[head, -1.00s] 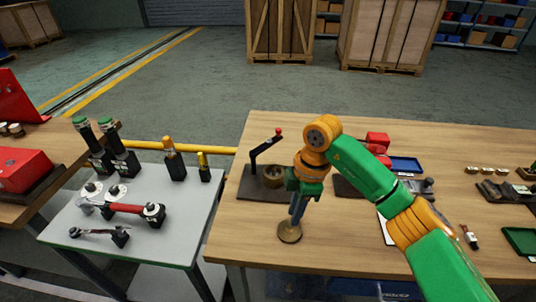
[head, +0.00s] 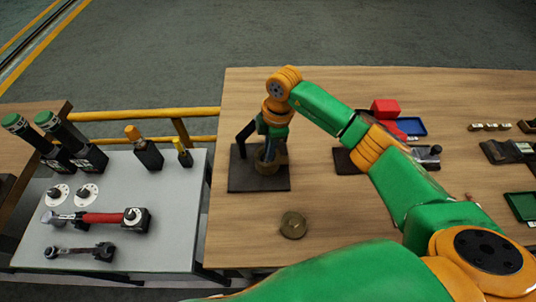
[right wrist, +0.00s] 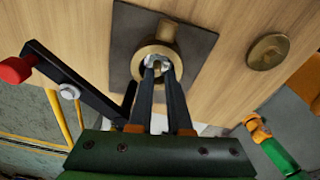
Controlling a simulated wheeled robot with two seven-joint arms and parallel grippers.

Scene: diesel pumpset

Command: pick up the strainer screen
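The strainer screen is not clearly seen. A small pale grey shape (right wrist: 157,62) shows at my right fingertips, inside a round brass housing (right wrist: 174,51), and I cannot tell whether it is the screen or the finger pads. In the head view the brass housing (head: 267,160) stands on a dark plate, mostly behind my right gripper (head: 266,150). In the right wrist view the two dark fingers of my right gripper (right wrist: 158,68) point down into the housing's opening, with a narrow gap between them. My left gripper is out of view.
A round brass cover (head: 293,225) lies on the wooden table near the front edge. A dark lever with a red knob (right wrist: 14,70) rises beside the housing. A grey table (head: 170,235) with tools and bottles stands at left. Red parts and trays lie at right.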

